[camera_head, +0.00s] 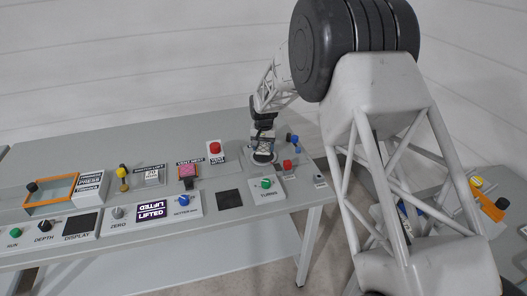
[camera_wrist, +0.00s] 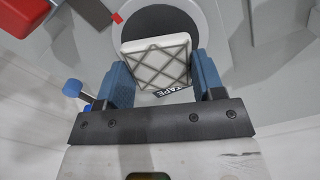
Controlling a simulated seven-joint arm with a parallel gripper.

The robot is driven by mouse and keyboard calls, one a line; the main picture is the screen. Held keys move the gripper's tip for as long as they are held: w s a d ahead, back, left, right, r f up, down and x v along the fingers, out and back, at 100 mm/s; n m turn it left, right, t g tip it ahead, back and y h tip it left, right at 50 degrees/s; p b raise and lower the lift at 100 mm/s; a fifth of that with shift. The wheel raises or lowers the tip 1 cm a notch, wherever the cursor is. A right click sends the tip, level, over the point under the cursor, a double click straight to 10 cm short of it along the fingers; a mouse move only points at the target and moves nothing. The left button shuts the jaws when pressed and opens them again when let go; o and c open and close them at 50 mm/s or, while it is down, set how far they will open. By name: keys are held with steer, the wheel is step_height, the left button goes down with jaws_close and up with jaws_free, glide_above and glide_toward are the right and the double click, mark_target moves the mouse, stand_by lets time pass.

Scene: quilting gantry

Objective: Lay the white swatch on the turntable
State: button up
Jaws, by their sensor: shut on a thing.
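The white swatch (camera_wrist: 152,62) is a pale square pad with a grey diamond lattice. It sits between the two blue fingers of my gripper (camera_wrist: 161,72), which is shut on it. Beyond it in the wrist view is a dark round disc in a pale ring, which looks like the turntable (camera_wrist: 158,20); the swatch overlaps the disc's near part. I cannot tell whether the swatch touches the disc. In the head view my gripper (camera_head: 263,146) is low over the right part of the bench, and it hides most of the disc and the swatch.
A red button box (camera_head: 217,152) stands left of my gripper. A small red knob (camera_head: 288,165) and blue knobs (camera_head: 292,138) are close on its right. A green-knob panel (camera_head: 266,186) is in front. A label reading TAPE (camera_wrist: 174,91) shows under the swatch's near edge.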

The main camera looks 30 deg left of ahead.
mark_target(264, 148)
steer(key=shift+f, duration=1.15)
steer(key=shift+f, duration=0.1)
steer(key=o, duration=0.9)
step_height(264, 148, up, 12)
steer(key=shift+r, duration=0.15)
stand_by(0.3)
steer(key=shift+d, duration=0.1)
